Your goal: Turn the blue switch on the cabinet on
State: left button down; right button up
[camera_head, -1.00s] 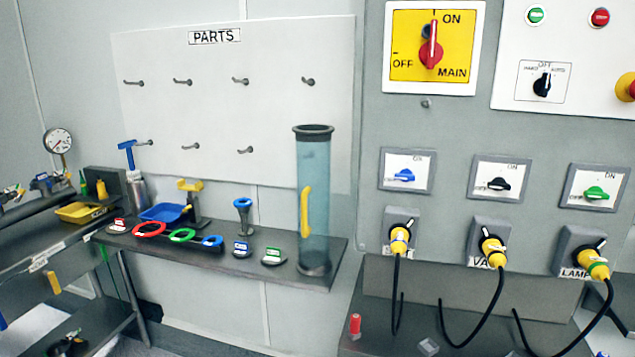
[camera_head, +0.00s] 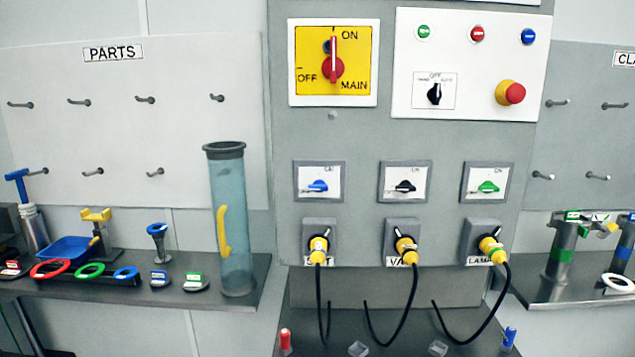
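The blue switch (camera_head: 317,187) is a small blue knob on a white plate in a grey frame, on the left of a row of three on the cabinet (camera_head: 440,141). Its handle lies roughly horizontal, and the ON mark is at the plate's upper right. A black switch (camera_head: 405,187) and a green switch (camera_head: 488,187) sit to its right, also with handles roughly horizontal. Neither of my grippers shows in the head view.
Yellow plugs (camera_head: 319,245) with black cables hang below the switches. A red main switch (camera_head: 333,68) and a red emergency button (camera_head: 515,93) are above. A clear blue tube (camera_head: 231,220) stands on the left shelf. Space before the switches looks clear.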

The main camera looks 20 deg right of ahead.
aim_at(319, 185)
jog(key=i+l+u, duration=0.15)
jog(key=l, duration=0.4)
jog(key=i+l+u, duration=0.15)
jog(key=l, duration=0.4)
jog(key=l+u, duration=0.1)
jog(key=l, duration=0.45)
